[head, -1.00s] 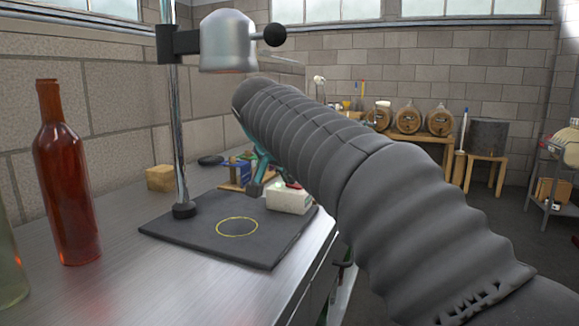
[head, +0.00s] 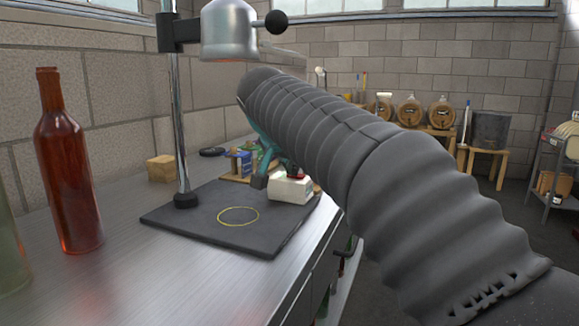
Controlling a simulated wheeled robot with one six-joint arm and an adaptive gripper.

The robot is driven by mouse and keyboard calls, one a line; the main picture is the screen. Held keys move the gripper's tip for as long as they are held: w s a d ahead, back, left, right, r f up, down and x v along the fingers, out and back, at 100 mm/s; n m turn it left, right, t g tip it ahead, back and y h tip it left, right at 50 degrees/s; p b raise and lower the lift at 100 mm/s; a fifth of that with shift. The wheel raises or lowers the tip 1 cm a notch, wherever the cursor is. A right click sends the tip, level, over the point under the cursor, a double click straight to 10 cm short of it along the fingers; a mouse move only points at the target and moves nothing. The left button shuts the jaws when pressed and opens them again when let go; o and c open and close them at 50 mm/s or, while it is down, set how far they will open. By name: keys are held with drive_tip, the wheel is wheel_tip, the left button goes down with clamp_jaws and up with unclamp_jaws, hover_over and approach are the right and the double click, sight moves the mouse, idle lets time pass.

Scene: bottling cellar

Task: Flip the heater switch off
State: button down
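A small white box (head: 289,190) with a red part (head: 295,173) on top, which looks like the heater switch, sits at the back right of a dark mat. Which way the switch is set is too small to tell. My gripper (head: 262,176), teal and dark grey, points down just left of the box, close to the red part. I cannot tell whether they touch. My arm hides most of the gripper, and its opening cannot be made out. A metal heater head (head: 228,35) hangs on a post above the mat.
The dark mat (head: 195,218) has a yellow ring and lies on a steel bench (head: 150,285). A red bottle (head: 68,170) and a green bottle (head: 10,250) stand at the left. A wooden block (head: 160,168) and small boxes (head: 240,163) lie behind the mat.

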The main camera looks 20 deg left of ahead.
drive_tip(key=shift+d+f, duration=0.1)
drive_tip(key=shift+d, duration=0.3)
drive_tip(key=shift+w, duration=0.1)
drive_tip(key=shift+r+p, duration=0.35)
drive_tip(key=shift+r, duration=0.15)
drive_tip(key=r, duration=0.2)
drive_tip(key=r+p, duration=0.1)
drive_tip(key=shift+d+r, duration=0.15)
drive_tip(key=shift+d, duration=0.1)
drive_tip(key=v, duration=1)
